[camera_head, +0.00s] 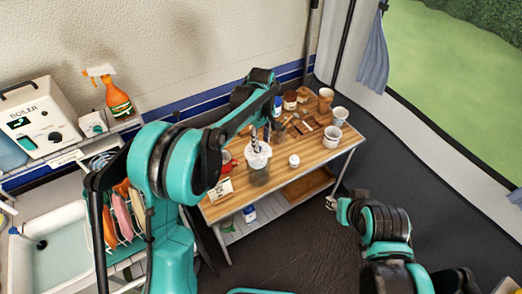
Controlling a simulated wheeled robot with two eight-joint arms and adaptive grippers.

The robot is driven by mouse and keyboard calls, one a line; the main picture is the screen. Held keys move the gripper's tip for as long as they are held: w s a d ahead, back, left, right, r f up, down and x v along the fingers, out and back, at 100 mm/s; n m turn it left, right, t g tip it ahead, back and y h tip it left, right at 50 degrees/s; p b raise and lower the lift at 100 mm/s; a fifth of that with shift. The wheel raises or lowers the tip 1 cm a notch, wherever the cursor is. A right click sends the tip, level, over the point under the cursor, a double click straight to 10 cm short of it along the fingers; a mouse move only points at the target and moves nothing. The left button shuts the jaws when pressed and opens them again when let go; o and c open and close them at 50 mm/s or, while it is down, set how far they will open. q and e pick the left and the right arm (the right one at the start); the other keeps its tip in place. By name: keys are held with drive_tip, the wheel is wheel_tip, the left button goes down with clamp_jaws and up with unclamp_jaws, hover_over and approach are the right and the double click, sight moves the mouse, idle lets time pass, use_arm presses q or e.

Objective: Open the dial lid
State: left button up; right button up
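A clear jar (259,176) with a white lid (257,160) stands upright near the front edge of the wooden table. My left arm reaches over from the left, and its gripper (256,147) points down right above the lid. The fingers are small and overlap the lid's top, so I cannot tell whether they touch it or are closed on its dial. My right gripper (331,203) is low at the right, off the table and apart from the jar. Its finger opening is too small to read.
The wooden table (315,153) also holds a small white container (294,160), a red mug (227,163), white cups (332,136) and several jars at the back. A sink (55,262), dish rack and boiler (38,118) are at left. The dark floor in front is free.

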sight(261, 156)
use_arm(q)
wheel_tip(261, 156, down, 7)
drive_tip(key=shift+f+b, duration=0.2)
drive_tip(key=shift+b, duration=0.35)
clamp_jaws()
